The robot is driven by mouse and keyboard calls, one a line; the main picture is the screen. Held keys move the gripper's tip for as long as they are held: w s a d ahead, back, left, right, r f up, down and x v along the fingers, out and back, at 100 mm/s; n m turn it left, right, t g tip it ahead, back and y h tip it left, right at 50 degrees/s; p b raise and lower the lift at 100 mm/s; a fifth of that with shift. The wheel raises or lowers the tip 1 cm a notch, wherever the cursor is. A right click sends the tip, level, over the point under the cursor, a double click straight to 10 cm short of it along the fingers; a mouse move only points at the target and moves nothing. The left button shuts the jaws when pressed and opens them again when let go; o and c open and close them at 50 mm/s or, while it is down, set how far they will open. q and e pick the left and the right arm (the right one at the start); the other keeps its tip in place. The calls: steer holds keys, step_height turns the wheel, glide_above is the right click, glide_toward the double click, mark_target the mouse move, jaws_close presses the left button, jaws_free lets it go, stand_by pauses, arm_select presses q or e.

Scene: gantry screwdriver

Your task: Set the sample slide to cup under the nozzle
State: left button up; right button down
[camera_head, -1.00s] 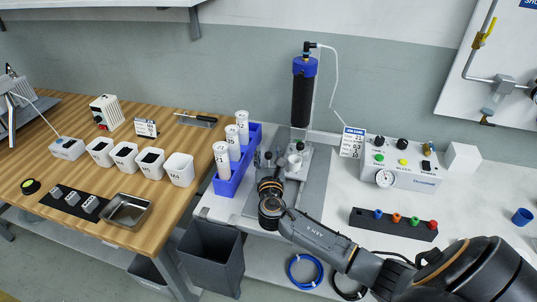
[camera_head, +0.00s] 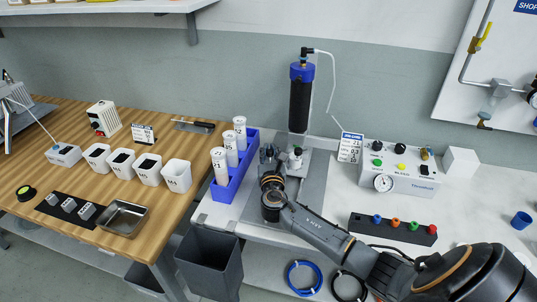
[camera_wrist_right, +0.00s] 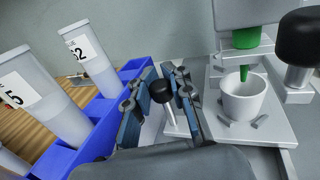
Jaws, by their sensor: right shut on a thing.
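In the right wrist view, a white cup (camera_wrist_right: 245,100) stands upright on a pale metal plate (camera_wrist_right: 272,133). A green nozzle (camera_wrist_right: 244,58) points down over the cup, its tip at the cup's mouth. My right gripper (camera_wrist_right: 160,98) is left of the plate, its blue-padded fingers on both sides of a black ball knob (camera_wrist_right: 158,91) with a pale stem. It is shut on this knob. Whether the stem joins the plate is unclear. In the head view my right gripper (camera_head: 268,158) is at the left of the dispenser's base; its fingers hide the knob. My left gripper is not in view.
A blue rack (camera_head: 236,180) with labelled tubes stands close left of my right gripper. A black cartridge (camera_head: 300,100) rises behind it. A second black knob (camera_wrist_right: 304,36) is right of the nozzle. A control box (camera_head: 400,180) stands to the right.

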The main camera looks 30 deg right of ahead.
steer(key=c, duration=1.2)
jaws_free()
steer(key=shift+d, duration=0.1)
steer(key=v, duration=1.2)
